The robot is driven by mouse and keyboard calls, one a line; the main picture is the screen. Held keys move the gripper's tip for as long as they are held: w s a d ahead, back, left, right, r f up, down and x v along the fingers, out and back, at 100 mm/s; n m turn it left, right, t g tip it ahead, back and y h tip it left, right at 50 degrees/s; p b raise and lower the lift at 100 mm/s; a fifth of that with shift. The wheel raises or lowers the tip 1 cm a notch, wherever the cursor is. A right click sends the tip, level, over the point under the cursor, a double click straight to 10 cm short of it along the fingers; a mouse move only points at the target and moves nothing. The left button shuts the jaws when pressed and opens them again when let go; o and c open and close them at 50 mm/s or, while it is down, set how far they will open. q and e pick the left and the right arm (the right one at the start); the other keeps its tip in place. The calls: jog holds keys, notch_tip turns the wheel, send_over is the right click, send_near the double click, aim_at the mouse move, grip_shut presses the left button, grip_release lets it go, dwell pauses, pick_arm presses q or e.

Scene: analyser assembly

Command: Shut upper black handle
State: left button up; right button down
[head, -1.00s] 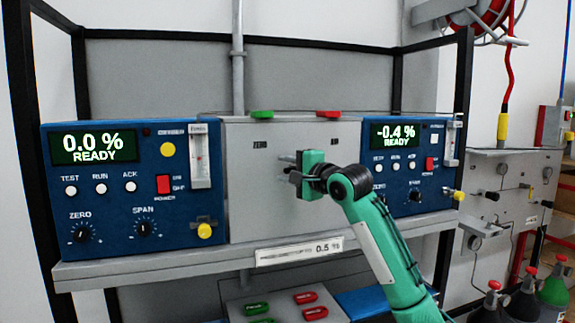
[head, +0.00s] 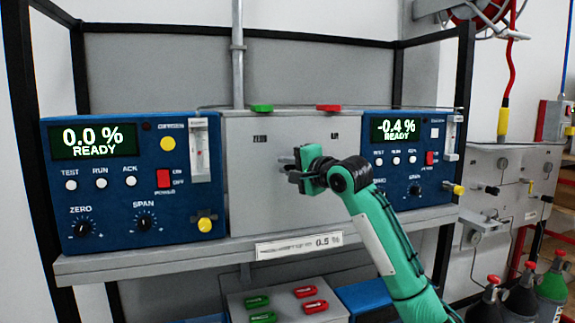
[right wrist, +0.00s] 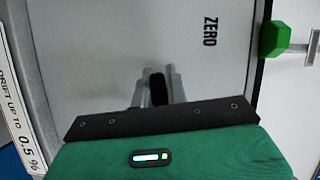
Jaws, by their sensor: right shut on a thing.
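The grey box (head: 250,200) between the two blue analysers has a front marked ZERO and another label at its right. My right gripper (head: 290,171) is at the middle of this front and mostly covers what it holds. In the right wrist view, a small black handle (right wrist: 157,89) sits between the two grey fingers of my right gripper (right wrist: 158,78), close to the grey front. The jaws are shut on it. Which way the handle is turned is hard to tell. My left gripper is not in view.
Green (head: 262,108) and red (head: 328,108) knobs stand on the box's top edge. Blue analysers (head: 110,205) flank it, the left reading 0.0 %, the right -0.4 %. A wall panel with black handles (head: 491,190) and gas cylinders (head: 522,300) stand at the right.

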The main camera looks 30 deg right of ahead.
jog(key=f+n+g, duration=0.1)
jog(key=n, duration=0.1)
jog(key=f+n+h, duration=0.1)
jog(key=n, duration=0.1)
jog(key=shift+s+d+g, duration=0.1)
jog(key=shift+d+g, duration=0.25)
jog(key=shift+g, duration=0.05)
jog(key=n+h, duration=0.1)
jog(key=d+f+n+g+h, duration=0.1)
jog(key=n, duration=0.1)
jog(key=shift+s+d+f+n, duration=0.15)
jog(key=shift+f+n, duration=0.05)
jog(key=shift+n, duration=0.1)
jog(key=shift+s+d+f+n+g+h, duration=0.2)
jog(key=shift+d+n+h, duration=0.25)
jog(key=shift+n, duration=0.3)
jog(key=shift+d+f+n+g+h, duration=0.1)
jog(key=shift+d+n+g+h, duration=0.2)
jog(key=shift+n+h, duration=0.3)
jog(key=shift+s+d+f+n+g+h, duration=0.15)
jog(key=shift+d+n+h, duration=0.25)
jog(key=shift+n, duration=0.45)
jog(key=c, duration=1.4)
grip_release()
jog(key=shift+d+r, duration=0.1)
jog(key=shift+s, duration=0.1)
